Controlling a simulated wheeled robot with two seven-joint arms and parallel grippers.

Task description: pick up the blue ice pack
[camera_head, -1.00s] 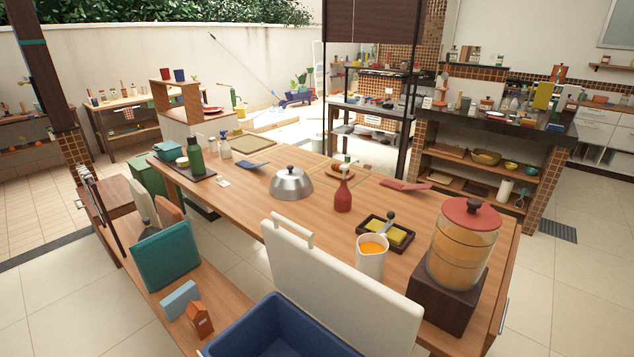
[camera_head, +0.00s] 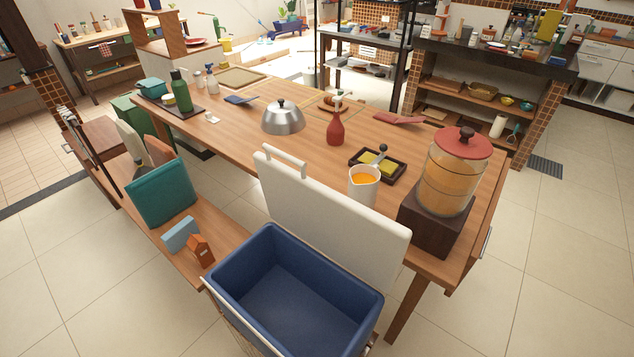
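A light blue block that looks like the ice pack (camera_head: 181,235) stands on the low wooden side shelf (camera_head: 221,240), left of the open cooler. A small orange-brown house-shaped object (camera_head: 200,250) is just in front of it, at its right. The cooler (camera_head: 293,296) has a dark blue inside that looks empty, and its white lid (camera_head: 330,210) is raised against the table side. Neither of my grippers shows in the head view.
A teal case (camera_head: 162,190) stands on the shelf behind the ice pack. The wooden table (camera_head: 235,133) holds a metal dome (camera_head: 283,118), a red bottle (camera_head: 336,127), a white jug (camera_head: 363,187) and a drink dispenser (camera_head: 452,175). The tiled floor at lower left is clear.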

